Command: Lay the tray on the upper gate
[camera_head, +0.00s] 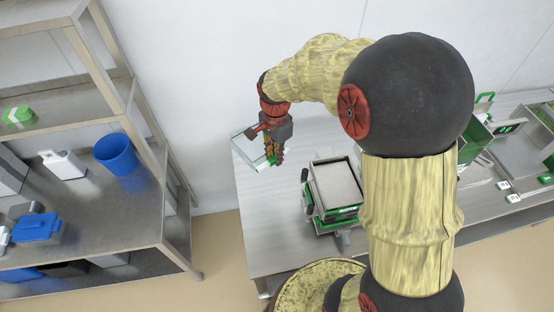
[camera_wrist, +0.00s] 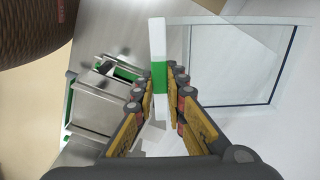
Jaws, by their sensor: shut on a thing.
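My gripper (camera_head: 277,158) is above the left part of the table. Its fingers (camera_wrist: 160,100) are shut on a white-and-green edge piece (camera_wrist: 158,75) in the wrist view. A clear, pale tray (camera_head: 247,152) hangs at the gripper's left in the head view. It also shows in the wrist view, right of the fingers, as a see-through panel with a dark rim (camera_wrist: 283,65). The sealer (camera_head: 337,188) with its grey top and green parts stands on the table to the right and nearer. I cannot tell which of its parts is the upper gate.
A metal shelf (camera_head: 85,205) at the left holds a blue bin (camera_head: 116,154) and several boxes. The table (camera_head: 265,220) is bare around the sealer's left side. More green-and-grey equipment (camera_head: 520,145) stands at the right. The wall is close behind the table.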

